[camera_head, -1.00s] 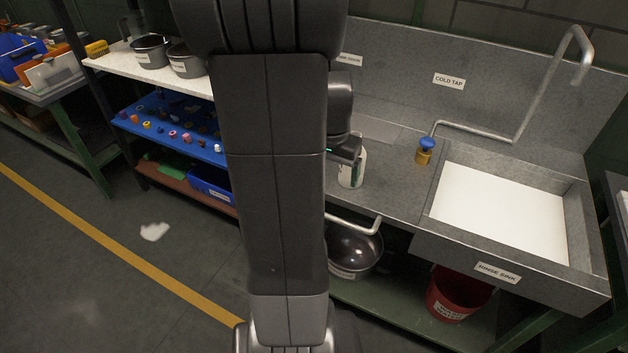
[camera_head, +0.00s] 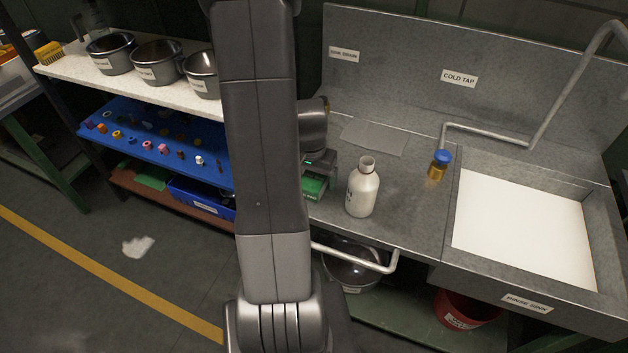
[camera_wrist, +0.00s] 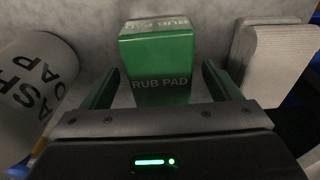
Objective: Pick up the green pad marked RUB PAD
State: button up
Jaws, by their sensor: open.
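The green pad (camera_wrist: 160,68) is a block marked RUB PAD. In the wrist view it stands on the grey counter, ahead of and partly between my gripper's two open fingers (camera_wrist: 160,92). There is a gap on each side of it, and the fingers do not hold it. In the head view the pad (camera_head: 313,187) shows as a small green patch just below my wrist, partly hidden by my arm. My gripper's fingertips are mostly hidden in the head view.
A white soap bottle (camera_head: 362,188) stands close to the pad; it is at left in the wrist view (camera_wrist: 38,85). A pale ribbed block (camera_wrist: 278,60) is at right there. The tap's blue knob (camera_head: 441,157) and the rinse sink (camera_head: 452,222) lie farther right.

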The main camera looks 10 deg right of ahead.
jog(key=shift+f, duration=0.45)
jog(key=c, duration=1)
jog(key=shift+c, duration=0.2)
jog(key=shift+w+r, duration=0.1)
jog(key=shift+r, duration=0.05)
